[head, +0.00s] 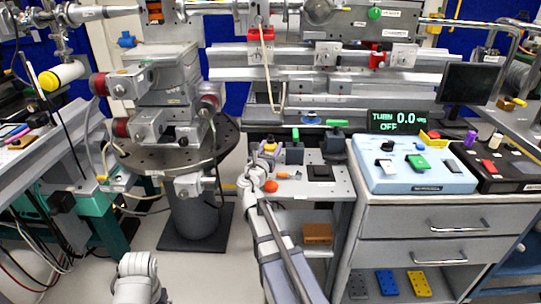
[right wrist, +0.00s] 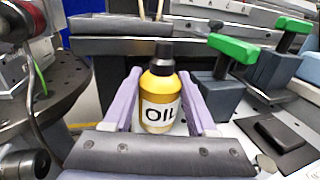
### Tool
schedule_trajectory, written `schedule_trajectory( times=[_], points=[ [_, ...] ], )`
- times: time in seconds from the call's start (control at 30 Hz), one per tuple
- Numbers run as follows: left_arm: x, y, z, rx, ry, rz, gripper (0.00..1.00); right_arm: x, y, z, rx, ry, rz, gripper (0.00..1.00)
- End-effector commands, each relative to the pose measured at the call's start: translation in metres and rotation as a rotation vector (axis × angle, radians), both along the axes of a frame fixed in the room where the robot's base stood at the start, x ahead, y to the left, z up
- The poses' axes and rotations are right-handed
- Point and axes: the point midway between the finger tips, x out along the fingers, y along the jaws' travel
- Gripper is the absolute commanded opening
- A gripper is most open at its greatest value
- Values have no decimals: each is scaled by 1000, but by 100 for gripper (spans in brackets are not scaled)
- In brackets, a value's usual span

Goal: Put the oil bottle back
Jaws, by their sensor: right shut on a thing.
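The oil bottle (right wrist: 160,85) is yellow with a black cap and a white label reading OIL. It stands upright between the purple fingers of my right gripper (right wrist: 161,112), which is shut on it. In the head view the right gripper (head: 267,158) is over the left part of the small grey side table (head: 340,190), and the bottle (head: 270,147) shows as a small yellow patch. Its base is partly hidden, so I cannot tell whether it touches the table. Part of my left arm shows at the bottom left; its gripper is not in view.
Right of the bottle are a green-handled dark block (right wrist: 222,85) and a black pad (right wrist: 280,134). A second green-handled block (head: 335,140) stands behind. The round perforated stage (head: 150,160) is to the left. A drawer cabinet (head: 430,225) with a blue control box (head: 415,178) stands right.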

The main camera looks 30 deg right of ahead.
Motion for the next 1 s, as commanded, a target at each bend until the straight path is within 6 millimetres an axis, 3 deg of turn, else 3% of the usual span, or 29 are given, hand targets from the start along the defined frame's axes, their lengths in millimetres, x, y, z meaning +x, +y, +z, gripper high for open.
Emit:
schedule_trajectory(
  times=[0.03,0.43,0.47,0.5,0.57,0.9,1.0],
  points=[
    [0,0,-8,1,0,0,85,0,0,-8,0,0,0,0],
    [0,0,-10,2,-1,0,85,0,0,-10,0,0,0,0],
    [0,0,-9,2,-1,-1,85,0,0,-9,0,0,0,59],
    [0,0,-8,2,-1,-1,85,0,0,-8,0,0,0,63],
    [0,0,-8,2,-1,0,85,0,0,-8,0,0,0,70],
    [0,0,-2,1,0,0,85,0,0,-2,0,0,0,70],
    [0,0,-5,1,0,0,85,-12,11,-5,0,0,2,70]
  ],
)
